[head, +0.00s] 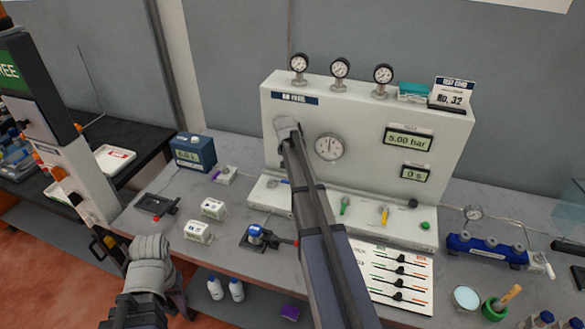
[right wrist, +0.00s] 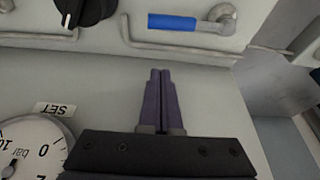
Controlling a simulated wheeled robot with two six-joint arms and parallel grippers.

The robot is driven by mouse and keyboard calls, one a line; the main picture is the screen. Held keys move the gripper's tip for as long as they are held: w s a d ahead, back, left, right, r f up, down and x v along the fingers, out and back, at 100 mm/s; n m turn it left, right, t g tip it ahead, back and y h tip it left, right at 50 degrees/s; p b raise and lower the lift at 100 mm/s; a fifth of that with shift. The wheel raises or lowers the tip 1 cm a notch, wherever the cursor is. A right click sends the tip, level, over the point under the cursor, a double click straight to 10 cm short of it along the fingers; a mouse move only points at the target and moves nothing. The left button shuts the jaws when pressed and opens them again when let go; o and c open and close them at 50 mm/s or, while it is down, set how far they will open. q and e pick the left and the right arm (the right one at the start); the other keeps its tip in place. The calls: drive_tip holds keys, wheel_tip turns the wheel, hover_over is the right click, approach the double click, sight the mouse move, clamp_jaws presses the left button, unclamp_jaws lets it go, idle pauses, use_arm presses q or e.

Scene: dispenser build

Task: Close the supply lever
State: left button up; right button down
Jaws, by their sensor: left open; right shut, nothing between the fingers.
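The supply lever, as I take it, is a blue-handled lever (right wrist: 178,23) at the top of the right wrist view. Its handle lies level, running left from a metal pivot. In the head view a bit of blue (head: 284,182) shows low on the bench panel, partly behind my right arm. My right gripper (right wrist: 160,75) is shut and empty, its dark fingers pointing towards the lever with a gap between. In the head view its fingers are hidden behind my wrist. My left gripper (head: 151,247) is open and empty at the lower left, in front of the table's edge, away from the panel.
A black knob (right wrist: 85,8) sits left of the lever in the right wrist view, above a round gauge (right wrist: 28,145). A thin metal rail runs beneath the lever. Green (head: 344,207) and yellow (head: 384,215) handles stand right of my arm. A blue device (head: 257,236) stands in front.

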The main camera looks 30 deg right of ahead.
sight(283, 181)
drive_tip(key=s+a, duration=0.1)
drive_tip(key=s+a+f, duration=0.1)
drive_tip(key=a, duration=0.1)
drive_tip(key=shift+s+f, duration=0.2)
drive_tip(key=shift+s, duration=0.1)
use_arm(q)
drive_tip(key=shift+f, duration=0.75)
use_arm(e)
drive_tip(key=shift+d, duration=0.1)
drive_tip(key=shift+w, duration=0.1)
